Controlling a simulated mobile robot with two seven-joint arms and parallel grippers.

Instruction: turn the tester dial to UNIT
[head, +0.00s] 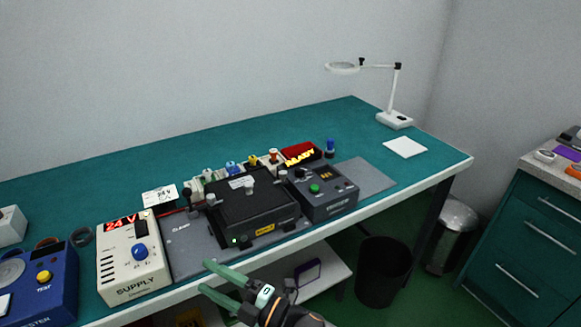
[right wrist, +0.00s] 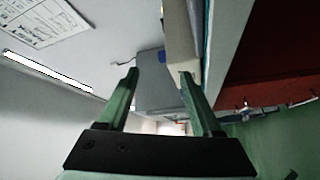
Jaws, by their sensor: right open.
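The blue tester (head: 60,288) stands at the left end of the bench, cut off by the picture's edge. It has a yellow TEST knob or button (head: 43,277) and a round grey part (head: 11,271); I cannot tell whether that part is the dial. No UNIT mark is readable. My right gripper (head: 206,277) is open and empty in front of the bench edge, right of the supply and well apart from the tester. Its fingers also show in the right wrist view (right wrist: 158,77), with nothing between them. My left gripper is not in view.
A cream supply (head: 118,268) with a blue knob (head: 139,250) reads 24 V, between tester and gripper. A black unit (head: 250,205) sits on a grey plate (head: 190,252) beside a dark control box (head: 330,203). A lamp (head: 394,118) stands at the far right.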

